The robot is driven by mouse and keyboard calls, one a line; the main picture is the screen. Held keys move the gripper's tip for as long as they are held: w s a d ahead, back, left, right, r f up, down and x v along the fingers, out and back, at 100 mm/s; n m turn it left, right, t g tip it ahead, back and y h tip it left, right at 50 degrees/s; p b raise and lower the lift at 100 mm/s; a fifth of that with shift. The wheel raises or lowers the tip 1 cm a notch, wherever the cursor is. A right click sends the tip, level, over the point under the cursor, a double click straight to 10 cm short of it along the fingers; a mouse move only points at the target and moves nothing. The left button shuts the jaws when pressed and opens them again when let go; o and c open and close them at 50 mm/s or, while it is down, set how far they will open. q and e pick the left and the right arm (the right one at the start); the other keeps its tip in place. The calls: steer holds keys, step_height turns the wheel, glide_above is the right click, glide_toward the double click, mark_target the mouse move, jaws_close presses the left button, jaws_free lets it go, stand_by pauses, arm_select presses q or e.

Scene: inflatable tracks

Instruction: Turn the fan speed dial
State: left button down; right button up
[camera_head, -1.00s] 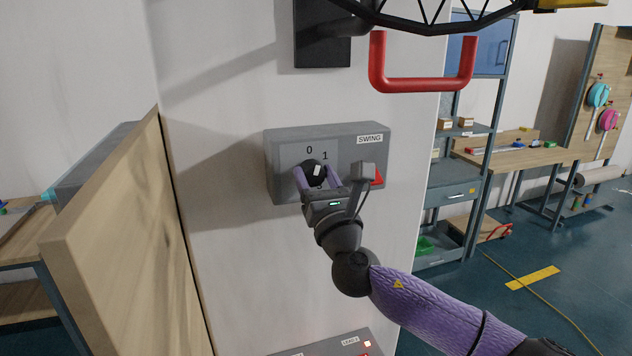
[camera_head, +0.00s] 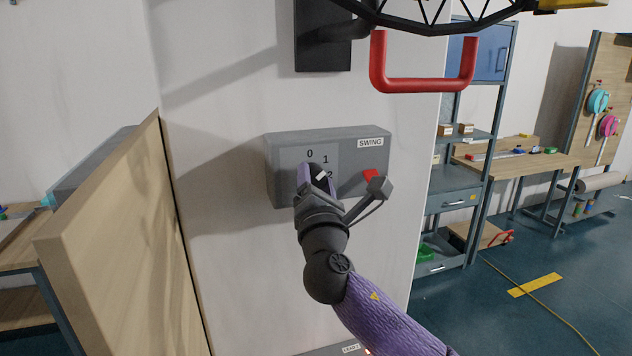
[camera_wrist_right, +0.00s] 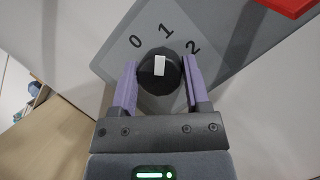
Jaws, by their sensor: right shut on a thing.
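The fan speed dial (camera_head: 321,178) is a round black knob with a white mark, on the front of a grey wall box (camera_head: 285,150). Numbers 0, 1 and 2 are printed around it. In the right wrist view the dial (camera_wrist_right: 158,80) sits between the two purple fingers, and its white mark points roughly at 1. My right gripper (camera_head: 317,182) is shut on the dial, one finger on each side, and is turned clockwise in the head view. It partly hides the dial there. My left gripper is not in view.
A red button (camera_head: 371,175) is on the same box, below the SWING label (camera_head: 371,142) and close to my right wrist. A red handle (camera_head: 425,85) hangs above right. A wooden panel (camera_head: 125,240) stands at the left. Another grey box shows at the bottom edge.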

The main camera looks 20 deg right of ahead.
stand_by(0.4)
steer(key=o, duration=1.3)
steer(key=shift+s, duration=0.1)
steer(key=b+v, duration=0.2)
steer(key=v, duration=0.7)
steer(key=shift+s+f, duration=0.1)
steer(key=shift+s, duration=0.25)
